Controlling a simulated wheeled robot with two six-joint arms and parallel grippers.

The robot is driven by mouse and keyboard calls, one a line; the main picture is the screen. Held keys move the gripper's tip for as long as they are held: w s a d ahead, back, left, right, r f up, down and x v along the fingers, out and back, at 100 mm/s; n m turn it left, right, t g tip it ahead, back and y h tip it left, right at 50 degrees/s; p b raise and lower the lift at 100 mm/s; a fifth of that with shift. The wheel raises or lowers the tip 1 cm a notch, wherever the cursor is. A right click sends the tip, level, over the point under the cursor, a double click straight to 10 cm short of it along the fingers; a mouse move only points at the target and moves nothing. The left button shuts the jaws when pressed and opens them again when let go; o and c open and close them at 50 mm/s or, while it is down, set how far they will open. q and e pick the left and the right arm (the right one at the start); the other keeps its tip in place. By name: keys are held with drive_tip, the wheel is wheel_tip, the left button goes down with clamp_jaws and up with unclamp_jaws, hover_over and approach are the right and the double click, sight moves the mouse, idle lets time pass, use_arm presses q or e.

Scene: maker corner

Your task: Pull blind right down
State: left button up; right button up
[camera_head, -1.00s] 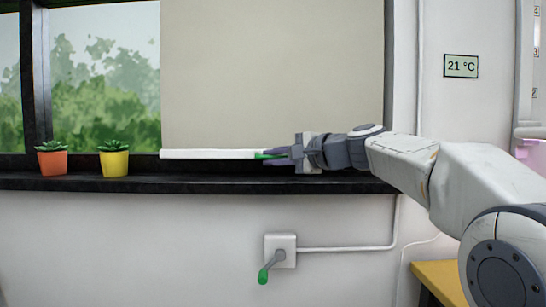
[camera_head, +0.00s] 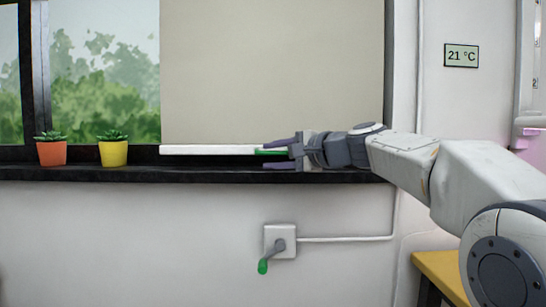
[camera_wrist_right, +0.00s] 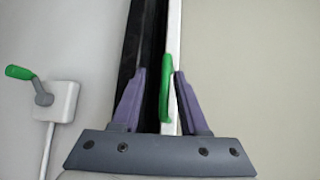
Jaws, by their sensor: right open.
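The right blind (camera_head: 270,70) is a beige sheet covering the right part of the window, lowered almost to the dark sill. Its white bottom bar (camera_head: 205,150) lies just above the sill. A green handle (camera_head: 268,152) is on the bar, and it also shows in the right wrist view (camera_wrist_right: 166,95). My right gripper (camera_head: 280,153) is open, with its purple-grey fingers on either side of the green handle and bar. My left gripper is not in view.
An orange pot (camera_head: 51,153) and a yellow pot (camera_head: 114,153) with plants stand on the dark sill (camera_head: 200,173) at left. A wall box with a green-tipped crank (camera_head: 280,241) is below the sill. A yellow table (camera_head: 440,272) is at lower right.

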drive_tip(key=v, duration=1)
drive_tip(key=shift+s+d, duration=0.1)
drive_tip(key=s+a+f+n+g+h, duration=0.1)
drive_tip(key=s+a+f+n+g, duration=0.2)
drive_tip(key=s+f, duration=0.35)
drive_tip(key=s+a+f+n+g+h, duration=0.2)
drive_tip(key=s+a+f, duration=0.2)
drive_tip(key=f, duration=0.6)
drive_tip(key=s+a+f+n+g+h, duration=0.1)
drive_tip(key=s+a+f+n+g, duration=0.3)
drive_tip(key=f, duration=0.5)
drive_tip(key=s+d+f+n+g+h, duration=0.1)
drive_tip(key=s+d+f+n+h, duration=0.3)
drive_tip(key=s+f, duration=0.4)
drive_tip(key=s+d+f+n+g+h, duration=0.1)
drive_tip(key=s+d+f+n+h, duration=0.2)
drive_tip(key=s+d+f+n, duration=0.55)
drive_tip(key=s+a+r+m+p, duration=0.1)
drive_tip(key=a+r+m+p, duration=0.1)
drive_tip(key=r+p, duration=1.4)
drive_tip(key=a+r+m+p, duration=0.1)
drive_tip(key=a+r+p, duration=0.1)
drive_tip(key=r+p, duration=1.4)
drive_tip(key=shift+s+r+m+p, duration=0.35)
drive_tip(key=shift+r, duration=0.5)
